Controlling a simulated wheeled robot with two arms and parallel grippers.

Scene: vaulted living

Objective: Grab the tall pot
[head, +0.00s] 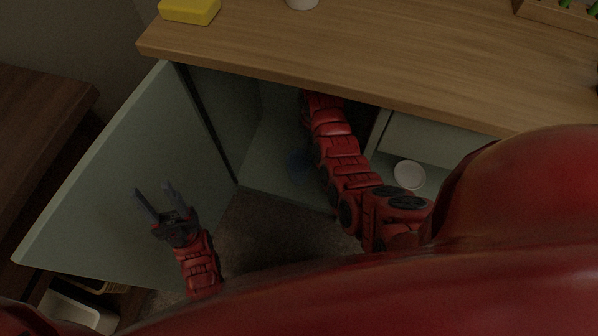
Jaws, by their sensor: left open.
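No tall pot can be made out with certainty. My left gripper (155,190) is open and empty, in front of the swung-open cabinet door (125,165).
The wooden countertop (330,45) overhangs the cabinet. It bears a yellow block (190,10), a white cup (302,4) and a wooden box (560,14). A white round thing (409,175) sits in the right compartment. A white bin (75,315) is at lower left.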

